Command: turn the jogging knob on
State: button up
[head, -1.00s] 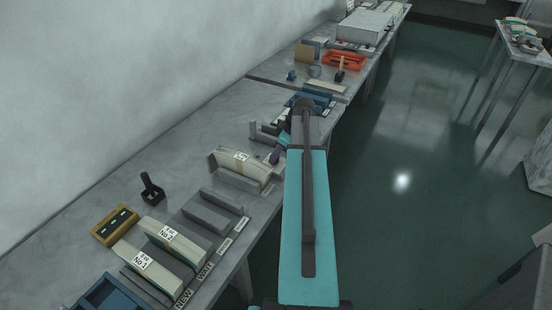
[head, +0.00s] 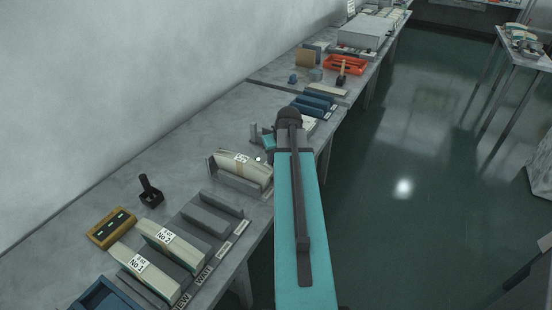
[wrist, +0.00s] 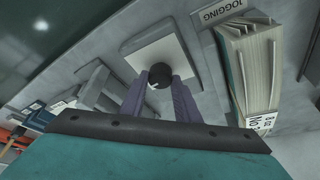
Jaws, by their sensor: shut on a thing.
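The black knob (wrist: 159,72) stands on a pale square plate (wrist: 152,50) in the wrist view, beside a label reading JOGGING (wrist: 221,12). My gripper (wrist: 161,81) has its two purple fingers on either side of the knob and is shut on it. Which way the knob is turned cannot be told. In the head view my arm hides the gripper and the knob. A small bright spot (head: 258,159) shows there beside the paper block, close to my arm's end.
A banded paper block (head: 240,161) stands in a grey holder close by; it also shows in the wrist view (wrist: 250,75). Blocks marked No 1 and No 2 (head: 168,239), a yellow box (head: 111,228) and a black-handled tool (head: 150,189) share the bench. An orange tray (head: 345,65) lies farther back.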

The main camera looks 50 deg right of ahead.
jog(key=shift+a+m, duration=0.1)
jog(key=shift+m, duration=0.6)
jog(key=shift+h, duration=0.3)
jog(key=o, duration=1)
jog(key=shift+r, duration=0.1)
jog(key=b+v, duration=0.2)
jog(key=v, duration=1.1)
jog(key=shift+r, duration=0.3)
jog(key=shift+a, duration=0.1)
